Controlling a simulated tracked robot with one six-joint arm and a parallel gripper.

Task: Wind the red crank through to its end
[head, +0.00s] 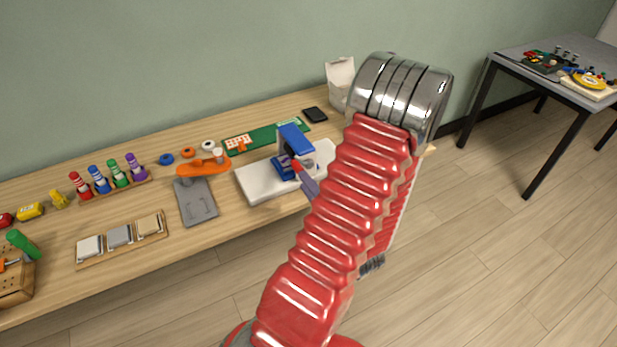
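A blue crank device (294,137) stands on a white board (262,184) near the table's front edge. A small red part, seemingly the red crank (296,165), shows low on its front right side. A purple-grey piece, which looks like the tip of my gripper (308,182), comes out from behind my red arm and reaches up to the red part. I cannot tell whether it touches or holds it. My arm hides the rest of the gripper and the board's right part.
An orange piece (204,165) and a grey plate (195,202) lie left of the board. A green strip (263,137) and a black phone-like slab (314,115) lie behind. A white bag (340,84) stands at the back right. A tray of squares (122,238) lies front left.

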